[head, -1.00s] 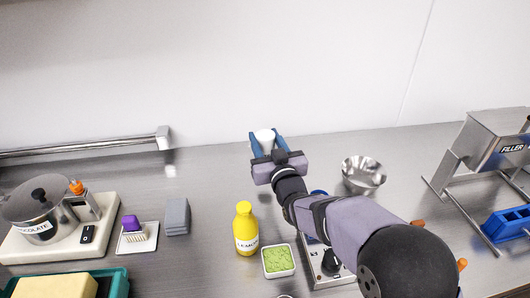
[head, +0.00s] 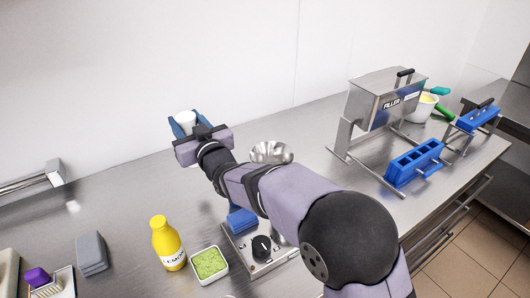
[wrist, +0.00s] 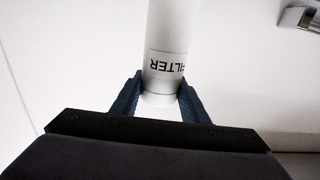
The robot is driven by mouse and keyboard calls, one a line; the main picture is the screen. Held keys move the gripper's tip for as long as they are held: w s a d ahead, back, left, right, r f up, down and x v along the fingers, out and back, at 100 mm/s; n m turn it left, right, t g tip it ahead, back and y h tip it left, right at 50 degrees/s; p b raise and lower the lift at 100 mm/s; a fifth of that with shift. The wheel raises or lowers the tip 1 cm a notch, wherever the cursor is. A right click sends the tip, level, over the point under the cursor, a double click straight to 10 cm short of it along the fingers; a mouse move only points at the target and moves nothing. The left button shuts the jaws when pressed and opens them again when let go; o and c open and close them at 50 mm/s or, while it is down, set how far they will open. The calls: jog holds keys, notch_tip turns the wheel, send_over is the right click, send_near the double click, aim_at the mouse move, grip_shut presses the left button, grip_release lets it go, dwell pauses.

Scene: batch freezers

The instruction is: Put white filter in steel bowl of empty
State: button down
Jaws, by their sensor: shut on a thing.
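The white filter (wrist: 166,45) is a white cylinder with a "FILTER" label, held between the blue fingers of my gripper (wrist: 160,100) in the wrist view. In the head view the filter (head: 184,117) shows as a white top between the fingers of my gripper (head: 186,126), raised near the back wall. My gripper is shut on it. The steel bowl (head: 268,151) stands on the counter to the right of my gripper, apart from it. My arm hides the bowl's lower part, and its inside is only partly seen.
A yellow lemon bottle (head: 166,245), a tub of green stuff (head: 209,264) and a scale-like device with a black knob (head: 262,247) stand in front. The steel filler (head: 385,98) and a blue mould (head: 414,163) are at the right. Grey blocks (head: 91,253) lie at left.

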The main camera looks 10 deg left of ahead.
jog(key=w+d+m+t+h, duration=0.2)
jog(key=w+d, duration=0.6)
jog(key=d, duration=0.4)
jog(key=w+d+m+t+h, duration=0.1)
jog(key=w+d+m+h, duration=0.15)
jog(key=w+d, duration=0.7)
jog(key=s+a+f+n+g+y+p, duration=0.1)
jog(key=s+f, duration=0.3)
jog(key=f, duration=0.5)
jog(key=shift+a+n+y+p, duration=0.4)
jog(key=shift+n+y+p, duration=0.25)
jog(key=shift+n, duration=0.2)
jog(key=shift+f, duration=0.15)
jog(key=shift+f, duration=0.15)
jog(key=c, duration=1)
grip_release()
jog(key=shift+c, duration=0.2)
